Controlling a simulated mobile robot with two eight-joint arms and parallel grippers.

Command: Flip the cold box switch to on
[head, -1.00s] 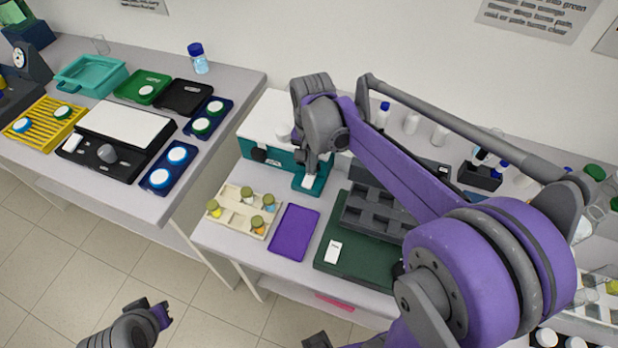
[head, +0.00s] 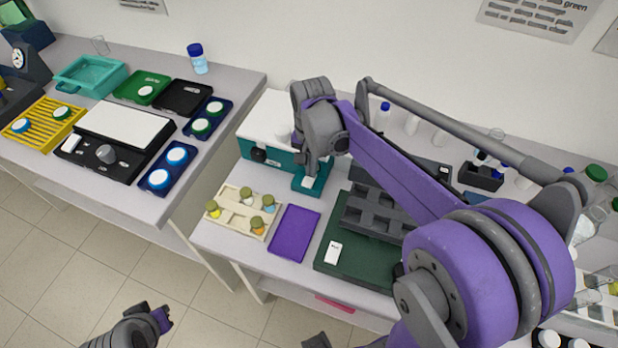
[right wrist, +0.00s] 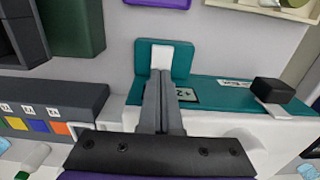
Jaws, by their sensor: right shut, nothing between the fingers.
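The cold box (head: 262,150) is a white and teal box with a black knob, at the back left of the right-hand table. Its switch is a white rocker (right wrist: 160,58) on a teal plate (right wrist: 181,60) that juts from the front of the box. My right gripper (right wrist: 163,78) is shut and empty. Its fingertips are at the near end of the rocker and overlap it in the right wrist view; I cannot tell whether they touch. In the head view the right gripper (head: 311,178) hides part of the plate. My left gripper (head: 161,318) is low at left, over the floor, its jaws unclear.
A beige rack (head: 238,221) with several vials and a purple tray (head: 294,233) lie in front of the cold box. A dark green mat (head: 335,268) lies to their right. A grey block (right wrist: 70,102) with coloured labels stands close beside the box.

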